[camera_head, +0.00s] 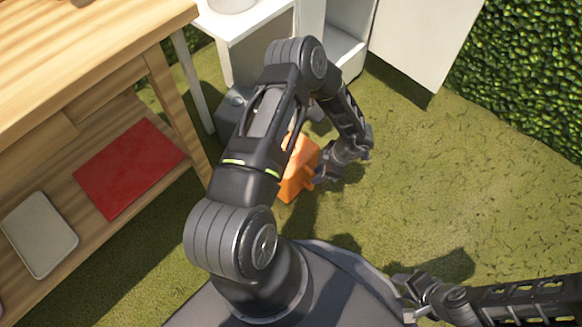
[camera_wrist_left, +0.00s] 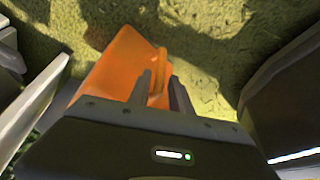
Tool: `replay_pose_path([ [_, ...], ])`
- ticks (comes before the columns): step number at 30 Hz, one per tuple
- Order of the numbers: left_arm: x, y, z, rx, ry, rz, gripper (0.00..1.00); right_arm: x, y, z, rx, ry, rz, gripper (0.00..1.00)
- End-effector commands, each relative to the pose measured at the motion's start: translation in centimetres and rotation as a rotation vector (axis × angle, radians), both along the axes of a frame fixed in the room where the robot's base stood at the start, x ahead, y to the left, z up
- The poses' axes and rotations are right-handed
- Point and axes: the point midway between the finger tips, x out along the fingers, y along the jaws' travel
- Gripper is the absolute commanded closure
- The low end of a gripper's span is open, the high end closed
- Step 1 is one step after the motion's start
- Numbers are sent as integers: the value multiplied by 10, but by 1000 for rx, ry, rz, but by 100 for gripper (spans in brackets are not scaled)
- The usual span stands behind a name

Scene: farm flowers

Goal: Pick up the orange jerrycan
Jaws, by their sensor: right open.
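The orange jerrycan (camera_head: 299,168) stands on the grass, partly hidden behind my left arm in the head view. It also shows in the left wrist view (camera_wrist_left: 118,62), just beyond the fingers. My left gripper (camera_head: 322,178) is at the right side of the jerrycan. In the left wrist view the two fingers (camera_wrist_left: 161,88) are a little apart, with an orange part of the jerrycan, likely its handle, between them. Whether they grip it I cannot tell. My right gripper (camera_head: 405,292) is open and empty at the lower right, away from the jerrycan.
A wooden table (camera_head: 75,55) with a lower shelf fills the left; a red item (camera_head: 128,168) and a pale tray (camera_head: 40,234) lie on the shelf. A white cabinet (camera_head: 345,45) stands behind. A hedge (camera_head: 525,75) borders the right. Grass right of the jerrycan is clear.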

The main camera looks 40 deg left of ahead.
Motion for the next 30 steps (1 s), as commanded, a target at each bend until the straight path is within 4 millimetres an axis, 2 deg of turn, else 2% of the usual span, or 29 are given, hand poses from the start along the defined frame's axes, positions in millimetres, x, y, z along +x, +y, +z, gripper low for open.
replay_pose_path([
  [7,-6,8,-36,-1,1,0,75,4,0,-29,-2,-10,-5,59],
  [11,-9,13,-47,1,0,0,75,5,0,-32,-1,-11,-7,59],
  [30,-10,14,-48,0,0,0,75,5,0,-31,0,-11,-6,59],
])
